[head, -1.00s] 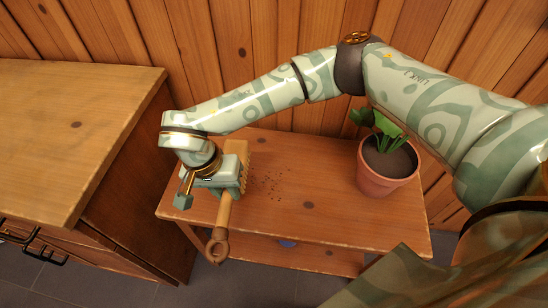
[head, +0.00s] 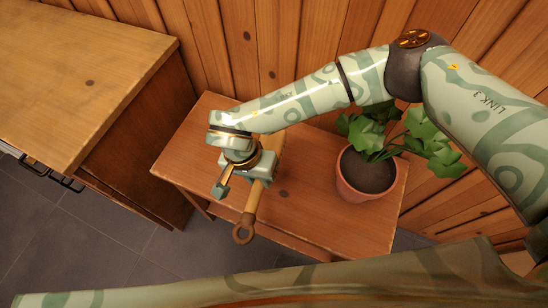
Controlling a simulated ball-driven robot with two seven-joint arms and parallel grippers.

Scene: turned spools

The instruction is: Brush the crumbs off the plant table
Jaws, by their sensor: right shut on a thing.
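The plant table (head: 325,215) is a low wooden table against the plank wall. A terracotta pot (head: 362,190) with a leafy green plant (head: 430,145) stands upright at its right end. My right gripper (head: 262,170) is shut on a wooden brush (head: 249,214) over the middle of the table. The ringed end of the brush handle points toward the front edge. Its head (head: 275,145) is partly hidden by my gripper and arm. I cannot make out the crumbs now; the brush and gripper may cover them. My left gripper is not in view.
A wooden cabinet (head: 80,75) with dark handles stands to the left, with a narrow gap before the table. The plank wall (head: 255,50) is close behind. Grey tiled floor (head: 110,225) is open in front. The table's left end is clear.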

